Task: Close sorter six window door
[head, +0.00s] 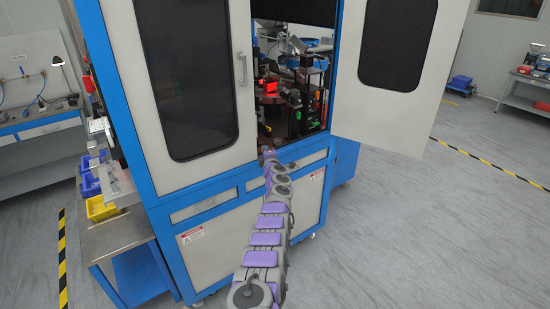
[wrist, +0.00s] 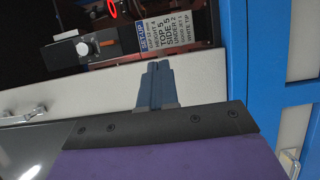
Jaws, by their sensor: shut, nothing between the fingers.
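The sorter (head: 150,110) is a tall white cabinet with a blue frame. Its left window door (head: 215,165) is closed, with a dark window and a vertical handle (head: 241,69). Its right window door (head: 385,118) stands wide open, swung out to the right, with a dark window (head: 397,42). My gripper (wrist: 155,85) is shut and empty at the cabinet's front. In the head view its end (head: 268,156) is at the lower left of the opening, left of the open door and apart from it; its fingers are too small to make out there.
Machinery with red and black parts (head: 300,90) fills the opening. In the wrist view a setup label (wrist: 185,35) and blue frame (wrist: 258,70) are close to my gripper. A metal side table (head: 115,236) stands left; floor (head: 430,220) at right is clear.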

